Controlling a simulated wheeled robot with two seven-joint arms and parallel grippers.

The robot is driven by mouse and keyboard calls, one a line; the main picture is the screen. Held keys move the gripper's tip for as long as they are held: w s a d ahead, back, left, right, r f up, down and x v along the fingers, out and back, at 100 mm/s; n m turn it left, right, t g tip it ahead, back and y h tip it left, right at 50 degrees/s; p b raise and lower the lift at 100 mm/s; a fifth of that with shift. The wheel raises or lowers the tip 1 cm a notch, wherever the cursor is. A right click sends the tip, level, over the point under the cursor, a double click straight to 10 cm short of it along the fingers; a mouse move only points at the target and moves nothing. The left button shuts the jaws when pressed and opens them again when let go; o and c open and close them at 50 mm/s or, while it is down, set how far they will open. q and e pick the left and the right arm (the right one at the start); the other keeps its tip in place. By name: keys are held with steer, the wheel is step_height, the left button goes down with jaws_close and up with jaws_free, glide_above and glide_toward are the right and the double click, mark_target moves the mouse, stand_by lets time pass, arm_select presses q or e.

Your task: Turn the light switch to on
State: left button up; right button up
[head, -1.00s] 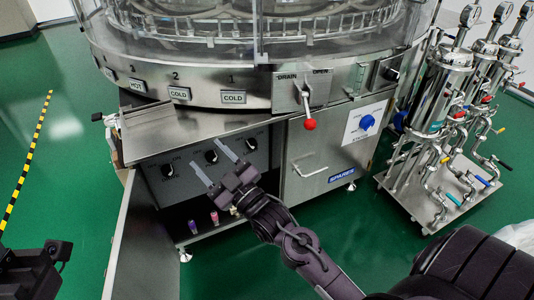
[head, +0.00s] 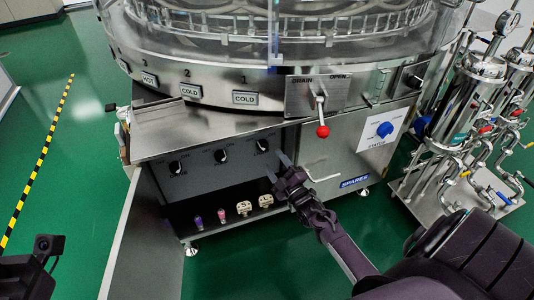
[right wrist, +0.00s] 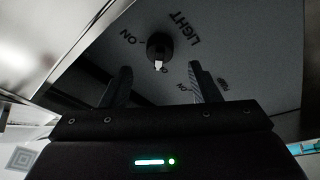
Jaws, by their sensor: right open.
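The light switch is a round black knob (right wrist: 158,46) with a white mark, beside the printed words LIGHT and ON in the right wrist view. Its white mark points down in that view, away from the word ON. In the head view the rightmost knob (head: 262,146) on the dark panel is the one nearest my right gripper (head: 278,165). That gripper is open and empty, just right of and below the knob. In the right wrist view its fingers (right wrist: 158,80) stand apart on either side of the knob, not visibly touching it. My left gripper's jaws are not visible.
Two more knobs, a middle one (head: 221,156) and a left one (head: 176,168), sit on the panel. An open cabinet door (head: 122,245) stands at left. A metal handle (head: 322,175) sticks out right of my gripper. Small bottles (head: 221,216) stand on the lower shelf.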

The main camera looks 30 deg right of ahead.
mark_target(266, 150)
steer(key=b+x, duration=0.1)
steer(key=x, duration=0.4)
steer(key=shift+w, duration=0.1)
steer(key=c, duration=1)
